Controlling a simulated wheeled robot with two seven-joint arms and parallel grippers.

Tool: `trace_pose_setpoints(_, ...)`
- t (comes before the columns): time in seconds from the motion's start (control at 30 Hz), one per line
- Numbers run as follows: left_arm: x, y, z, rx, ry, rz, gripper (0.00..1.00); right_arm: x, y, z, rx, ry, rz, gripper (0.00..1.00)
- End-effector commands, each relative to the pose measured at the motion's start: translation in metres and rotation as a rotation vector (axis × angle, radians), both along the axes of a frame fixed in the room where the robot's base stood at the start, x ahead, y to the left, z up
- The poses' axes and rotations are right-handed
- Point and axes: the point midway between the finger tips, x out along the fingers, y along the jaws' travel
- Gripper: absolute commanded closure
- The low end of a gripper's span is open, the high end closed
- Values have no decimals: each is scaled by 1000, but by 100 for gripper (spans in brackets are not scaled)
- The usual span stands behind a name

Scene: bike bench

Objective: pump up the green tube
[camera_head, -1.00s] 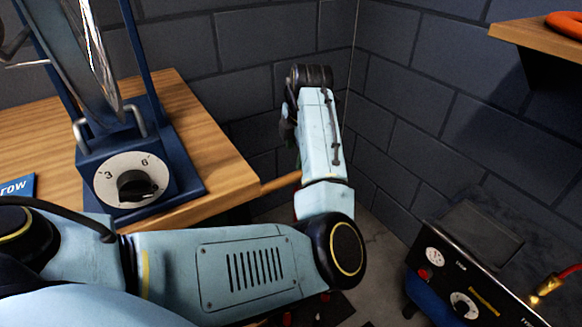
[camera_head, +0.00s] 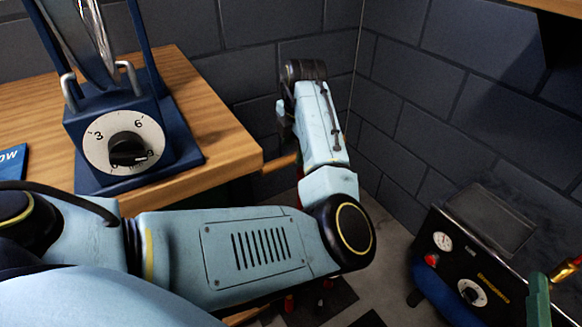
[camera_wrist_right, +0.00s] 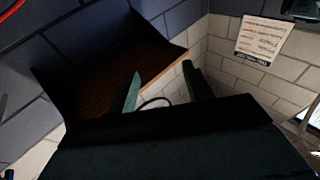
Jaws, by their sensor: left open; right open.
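No green tube can be made out. The compressor (camera_head: 490,265), a black box with a gauge, red button and knob over a blue tank, stands on the floor at lower right in the head view. A brass hose fitting (camera_head: 563,272) with a red end shows at the right edge, with a green piece beside it that I cannot identify surely. My left gripper (camera_head: 283,122) is open beyond the bench corner, mostly hidden behind my forearm. My right gripper (camera_wrist_right: 162,86) is open in the right wrist view, nothing visibly held; a thin dark curve shows between its fingers.
A wooden bench (camera_head: 215,125) at left bears a blue stand (camera_head: 120,95) with a wheel and numbered dial. A blue sign (camera_head: 12,162) lies at the left edge. Grey block walls meet behind my left arm. A wooden shelf (camera_wrist_right: 110,65) and a wall poster (camera_wrist_right: 262,38) show in the right wrist view.

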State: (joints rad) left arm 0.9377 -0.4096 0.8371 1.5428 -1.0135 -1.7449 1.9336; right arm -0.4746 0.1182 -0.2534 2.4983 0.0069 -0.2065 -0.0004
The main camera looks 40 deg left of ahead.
Motion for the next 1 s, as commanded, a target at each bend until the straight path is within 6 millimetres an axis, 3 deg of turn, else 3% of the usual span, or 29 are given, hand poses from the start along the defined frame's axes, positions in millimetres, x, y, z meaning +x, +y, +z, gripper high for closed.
trace_pose_setpoints(0.17,1,3,-17,-1,0,0,51,-10,2,26,57,-174,11,50)
trace_pose_setpoints(0.5,4,10,-56,-1,0,0,51,-28,-2,48,137,-447,11,50)
trace_pose_setpoints(1.0,5,12,-66,0,0,0,51,-37,-4,56,163,-534,12,50)
